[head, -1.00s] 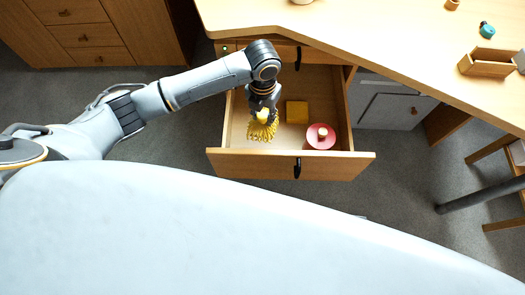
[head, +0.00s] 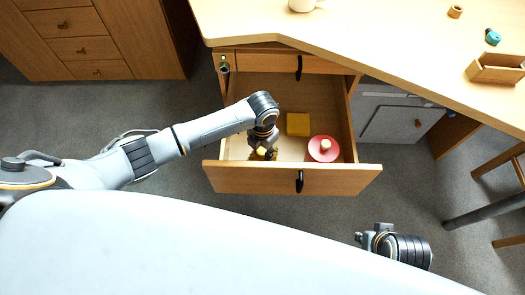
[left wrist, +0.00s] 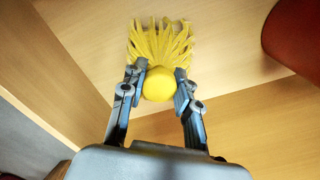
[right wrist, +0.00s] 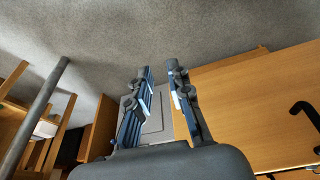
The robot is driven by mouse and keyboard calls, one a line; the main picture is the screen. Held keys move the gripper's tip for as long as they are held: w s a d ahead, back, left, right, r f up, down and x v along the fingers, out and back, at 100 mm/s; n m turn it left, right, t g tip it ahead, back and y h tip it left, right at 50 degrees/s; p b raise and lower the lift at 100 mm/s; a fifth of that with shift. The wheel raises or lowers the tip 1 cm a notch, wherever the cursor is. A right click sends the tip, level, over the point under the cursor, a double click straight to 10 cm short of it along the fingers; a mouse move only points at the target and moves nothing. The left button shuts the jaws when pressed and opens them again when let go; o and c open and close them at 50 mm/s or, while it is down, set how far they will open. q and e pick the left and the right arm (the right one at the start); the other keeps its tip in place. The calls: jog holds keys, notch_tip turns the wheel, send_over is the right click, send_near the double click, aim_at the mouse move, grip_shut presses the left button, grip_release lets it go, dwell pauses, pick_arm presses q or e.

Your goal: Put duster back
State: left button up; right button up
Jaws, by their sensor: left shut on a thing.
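The yellow duster (left wrist: 160,45) has a round yellow knob and a fan of yellow strands. My left gripper (left wrist: 158,84) is shut on its knob, one finger on each side. In the head view the left gripper (head: 264,152) is inside the open drawer (head: 240,180), near its left front, and mostly covers the duster (head: 262,155). The strands are near the drawer's floor; I cannot tell whether they touch it. My right gripper (right wrist: 160,78) is open and empty. The right arm shows at the lower right of the head view.
A yellow block (head: 298,124) and a red round thing with a pale knob (head: 322,149) are in the drawer, right of the duster. The desk top (head: 400,40) holds a small wooden tray (head: 495,70) and a cup (head: 306,5). A stool (head: 500,165) stands at the right.

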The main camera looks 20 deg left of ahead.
aim_at(263, 150)
pick_arm(q)
jog(key=shift+f, duration=0.1)
pick_arm(e)
jog(key=shift+r, duration=0.1)
pick_arm(q)
jog(key=o, duration=1.1)
pick_arm(e)
jog(key=shift+r, duration=0.15)
pick_arm(q)
jog(key=shift+r, duration=0.25)
notch_tip(263, 150, up, 10)
jog(key=p, duration=0.3)
jog(key=shift+r, duration=0.85)
pick_arm(e)
notch_tip(263, 150, down, 12)
jog(key=shift+s+r+g, duration=0.15)
jog(key=shift+s+g, duration=0.15)
jog(key=shift+s, duration=0.15)
